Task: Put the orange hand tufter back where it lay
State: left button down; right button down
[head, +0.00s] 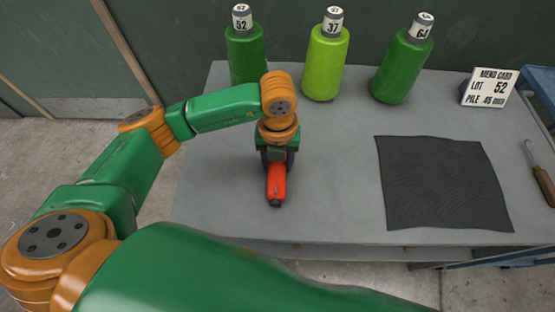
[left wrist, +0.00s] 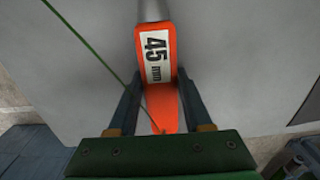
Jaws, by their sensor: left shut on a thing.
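The orange hand tufter (head: 276,184) is at the left part of the grey table, near its front edge. My left gripper (head: 276,158) comes down on it from above and is shut on it. In the left wrist view the tufter (left wrist: 158,90) shows a white label reading 45 mm, and it sits between the two fingers of the gripper (left wrist: 160,110). A thin green strand runs down to the tufter there. I cannot tell whether the tufter touches the table. My right gripper is not in view.
Three green yarn cones marked 52 (head: 245,52), 37 (head: 325,62) and 64 (head: 402,66) stand along the back of the table (head: 330,180). A dark mat (head: 440,185) lies at right. A mend card (head: 489,88) reads lot 52, pile 45. A wooden-handled hook (head: 544,184) lies at far right.

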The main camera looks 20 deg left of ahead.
pick_arm(q)
jog(key=shift+c, duration=1.7)
grip_release()
jog(key=shift+f, duration=0.1)
notch_tip(320, 180, up, 12)
jog(key=shift+r, duration=0.2)
